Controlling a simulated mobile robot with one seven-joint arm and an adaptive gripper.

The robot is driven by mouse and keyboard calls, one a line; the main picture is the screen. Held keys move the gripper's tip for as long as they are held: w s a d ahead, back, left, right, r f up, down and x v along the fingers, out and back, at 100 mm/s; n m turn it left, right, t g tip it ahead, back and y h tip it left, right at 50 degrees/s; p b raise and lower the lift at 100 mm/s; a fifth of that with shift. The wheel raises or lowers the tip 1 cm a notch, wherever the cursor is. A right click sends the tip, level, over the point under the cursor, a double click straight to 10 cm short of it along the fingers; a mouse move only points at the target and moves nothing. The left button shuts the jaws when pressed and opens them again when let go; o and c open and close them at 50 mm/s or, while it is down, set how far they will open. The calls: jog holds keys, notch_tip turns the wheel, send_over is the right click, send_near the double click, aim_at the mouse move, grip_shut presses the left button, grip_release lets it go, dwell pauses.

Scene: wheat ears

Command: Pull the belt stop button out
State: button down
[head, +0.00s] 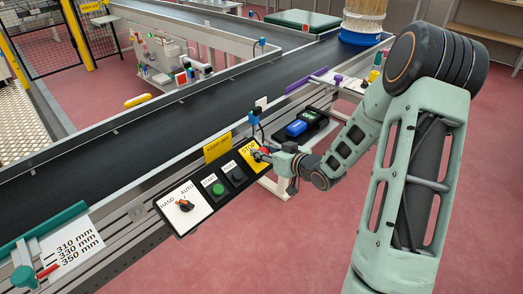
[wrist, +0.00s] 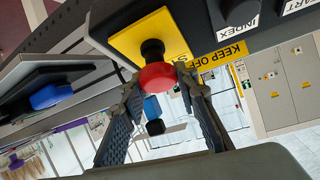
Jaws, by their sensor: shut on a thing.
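The belt stop button is a red mushroom head (wrist: 158,76) on a black stem, which stands out from a yellow plate (wrist: 150,36) in the wrist view. In the head view the yellow plate marked STOP (head: 246,148) is at the right end of the black control panel, and my gripper largely hides the button. My gripper (wrist: 161,80) has one finger on each side of the red head and is shut on it. In the head view my gripper (head: 262,154) reaches in from the right.
Left of the stop plate are a black button (head: 234,174), a green START button (head: 217,188) and a HAND/AUTO switch (head: 184,205). A yellow KEEP OFF sign (head: 217,146) stands behind. A blue device (head: 297,128) sits close on the right. The conveyor belt (head: 120,152) runs behind.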

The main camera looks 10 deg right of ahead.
jog(key=shift+r, duration=0.1)
jog(key=c, duration=1.5)
grip_release()
jog(key=shift+o, duration=0.2)
jog(key=shift+s, duration=0.1)
jog(key=v, duration=1.2)
jog(key=shift+d, duration=0.1)
